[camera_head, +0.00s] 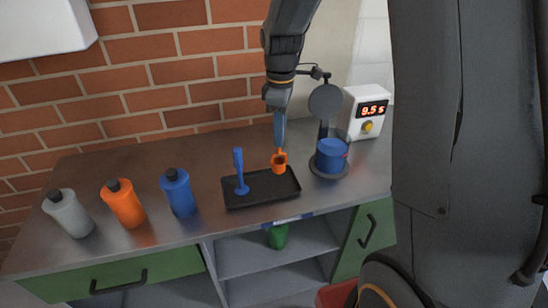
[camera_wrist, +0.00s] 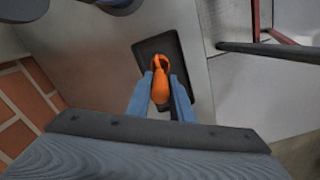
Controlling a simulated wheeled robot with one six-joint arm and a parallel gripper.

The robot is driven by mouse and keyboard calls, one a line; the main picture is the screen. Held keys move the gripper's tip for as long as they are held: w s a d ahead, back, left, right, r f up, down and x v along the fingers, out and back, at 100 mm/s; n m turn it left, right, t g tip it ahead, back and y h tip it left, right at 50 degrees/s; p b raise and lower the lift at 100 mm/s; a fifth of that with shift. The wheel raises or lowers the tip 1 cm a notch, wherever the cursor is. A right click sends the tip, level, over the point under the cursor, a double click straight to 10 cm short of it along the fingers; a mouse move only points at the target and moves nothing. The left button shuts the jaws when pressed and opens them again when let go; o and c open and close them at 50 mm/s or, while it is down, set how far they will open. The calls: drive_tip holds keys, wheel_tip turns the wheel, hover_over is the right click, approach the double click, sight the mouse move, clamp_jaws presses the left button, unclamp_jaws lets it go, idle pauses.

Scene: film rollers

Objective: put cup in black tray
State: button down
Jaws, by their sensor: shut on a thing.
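The small orange cup (camera_head: 279,166) is at the back right part of the black tray (camera_head: 262,201) in the head view. My gripper (camera_head: 280,150) reaches down from above and is shut on the cup. In the wrist view the orange cup (camera_wrist: 160,86) sits between my blue fingers (camera_wrist: 161,98), with the black tray (camera_wrist: 144,52) behind it. I cannot tell whether the cup's bottom touches the tray. A blue upright tool (camera_head: 239,172) stands in the tray's left part.
A grey bottle (camera_head: 68,213), an orange bottle (camera_head: 123,204) and a blue bottle (camera_head: 178,193) stand left of the tray. A blue pot (camera_head: 331,156) and a white timer box (camera_head: 368,112) are to its right. A brick wall (camera_head: 160,65) is behind.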

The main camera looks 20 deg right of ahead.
sight(279, 153)
drive_tip(key=shift+f+p, duration=0.6)
drive_tip(key=shift+f, duration=2.4)
drive_tip(key=c, duration=1.6)
unclamp_jaws()
drive_tip(key=shift+o, duration=0.2)
wheel_tip(279, 153, up, 11)
drive_tip(key=b, duration=0.3)
drive_tip(key=shift+r, duration=0.5)
drive_tip(key=shift+s, duration=0.2)
drive_tip(key=s+f+m, duration=0.4)
drive_tip(key=s+m, duration=0.2)
drive_tip(key=s, duration=0.2)
drive_tip(key=s+f+m+t, duration=0.1)
drive_tip(key=s+f+m, duration=0.4)
drive_tip(key=s, duration=0.4)
drive_tip(key=shift+f+m, duration=0.15)
drive_tip(key=shift+m, duration=0.65)
